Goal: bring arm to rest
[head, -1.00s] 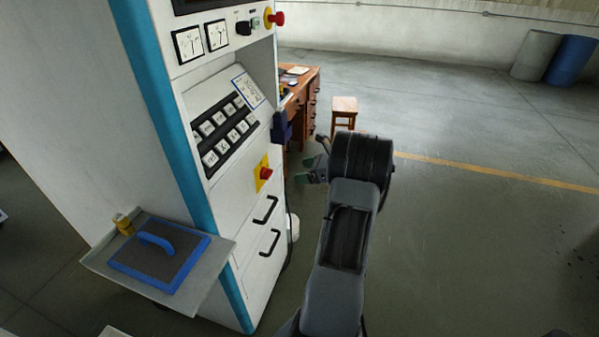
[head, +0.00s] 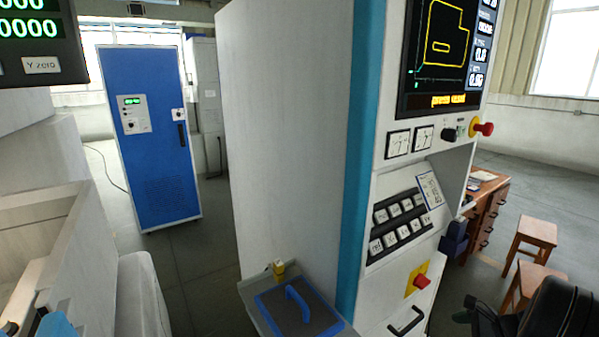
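My arm shows only in part at the bottom right corner of the head view, as a dark rounded link. My gripper (head: 468,309) is at its left end, small and dark with a greenish part, in front of the lower side of the white control cabinet (head: 385,262). The frame's bottom edge and my arm hide much of it. I cannot tell whether its fingers are open or shut, and no held thing can be made out.
A grey shelf (head: 262,318) with a blue-rimmed, handled plate (head: 300,308) juts from the cabinet. A wooden desk (head: 488,205) and stools (head: 533,236) stand beyond my arm. A blue cabinet (head: 150,165) is at the back left. Open floor lies at right.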

